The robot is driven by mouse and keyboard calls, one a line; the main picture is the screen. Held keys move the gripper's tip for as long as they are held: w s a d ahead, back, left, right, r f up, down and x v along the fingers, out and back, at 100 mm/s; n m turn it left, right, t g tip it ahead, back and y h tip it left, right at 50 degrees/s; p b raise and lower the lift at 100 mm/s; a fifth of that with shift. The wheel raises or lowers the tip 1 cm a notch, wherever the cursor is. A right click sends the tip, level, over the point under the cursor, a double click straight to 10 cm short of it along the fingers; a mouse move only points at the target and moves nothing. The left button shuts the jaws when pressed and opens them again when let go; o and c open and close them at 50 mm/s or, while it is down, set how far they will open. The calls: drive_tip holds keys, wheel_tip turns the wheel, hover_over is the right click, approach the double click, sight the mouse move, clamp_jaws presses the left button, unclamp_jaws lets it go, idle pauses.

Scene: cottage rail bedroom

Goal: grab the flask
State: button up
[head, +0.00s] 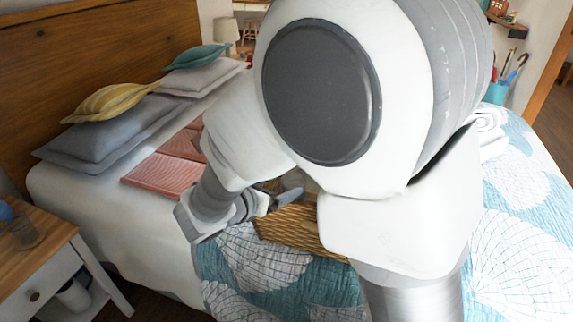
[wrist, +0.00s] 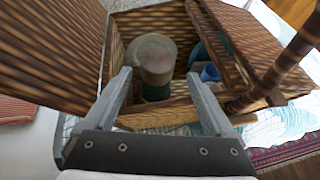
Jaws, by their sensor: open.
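A wicker basket (wrist: 162,118) stands open on the bed; its woven side also shows in the head view (head: 290,230), partly behind my arm. Inside it, a cylinder with a pale beige top and a dark green lower part, which looks like the flask (wrist: 156,55), stands upright. My gripper (wrist: 160,77) is open and empty, pointing into the basket. In the wrist view the flask shows between and beyond the two fingertips; I cannot tell how far off it is. In the head view my arm hides the basket's inside and the flask.
A blue cup (wrist: 209,73) is in the basket, right of the flask. The raised wicker lid (wrist: 50,45) rises on the left, and a handle (wrist: 290,55) crosses on the right. Pillows (head: 95,145) lie at the headboard; a nightstand (head: 40,245) stands at the left.

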sight(290, 182)
drive_tip(key=shift+x, duration=1.2)
drive_tip(key=b+x, duration=0.2)
drive_tip(key=x, duration=0.3)
drive_tip(key=shift+w+a+f, duration=0.1)
drive_tip(key=shift+a+f, duration=0.05)
drive_tip(key=shift+f, duration=0.05)
drive_tip(key=shift+r, duration=0.1)
clamp_jaws()
